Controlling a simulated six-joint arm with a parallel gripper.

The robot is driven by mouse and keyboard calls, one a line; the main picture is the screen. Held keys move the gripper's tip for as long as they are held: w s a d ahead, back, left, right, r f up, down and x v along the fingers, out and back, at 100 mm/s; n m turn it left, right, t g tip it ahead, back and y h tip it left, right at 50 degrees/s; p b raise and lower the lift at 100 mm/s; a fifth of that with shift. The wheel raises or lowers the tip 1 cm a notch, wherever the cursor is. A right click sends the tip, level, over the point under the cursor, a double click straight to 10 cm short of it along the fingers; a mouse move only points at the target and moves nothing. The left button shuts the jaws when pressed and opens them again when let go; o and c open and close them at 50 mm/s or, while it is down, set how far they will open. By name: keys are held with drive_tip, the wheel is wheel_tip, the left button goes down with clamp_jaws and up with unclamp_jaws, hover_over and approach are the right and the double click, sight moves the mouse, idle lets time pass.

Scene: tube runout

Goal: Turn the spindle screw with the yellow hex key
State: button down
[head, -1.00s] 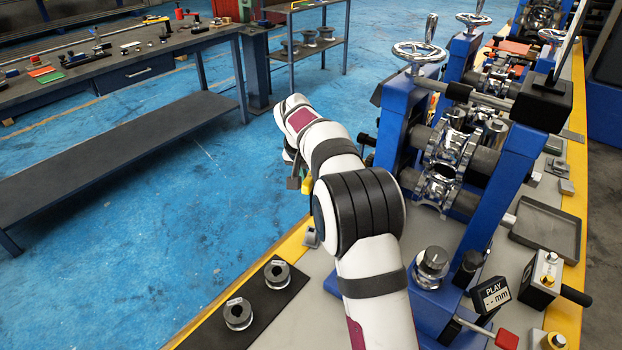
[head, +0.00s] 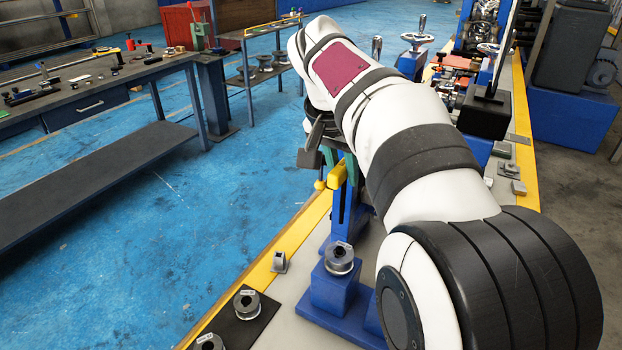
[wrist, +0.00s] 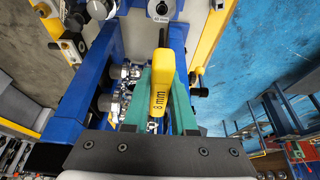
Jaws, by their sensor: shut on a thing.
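My gripper (wrist: 163,72) has green fingers and is shut on the yellow hex key (wrist: 159,96), which is marked 8 mm. In the head view, the green fingers of my gripper (head: 338,163) and the yellow key (head: 337,177) show beside a blue upright of the roll stand (head: 346,212). The key is above the blue stand in the wrist view (wrist: 104,35). I cannot make out the spindle screw or whether the key's tip touches it. My arm hides much of the stand in the head view.
A steel ring (head: 339,258) sits on a blue block of the stand. More rings lie on a black mat (head: 262,312) at the front left. Chrome rollers (wrist: 122,88) lie left of the fingers. A black handle (wrist: 197,72) projects to their right. Blue floor (head: 150,230) lies open left.

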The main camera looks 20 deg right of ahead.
sight(343, 208)
drive_tip(key=shift+s, duration=0.2)
drive_tip(key=shift+f, duration=3.65)
drive_tip(key=c, duration=1.3)
unclamp_jaws()
drive_tip(key=shift+f, duration=0.1)
clamp_jaws()
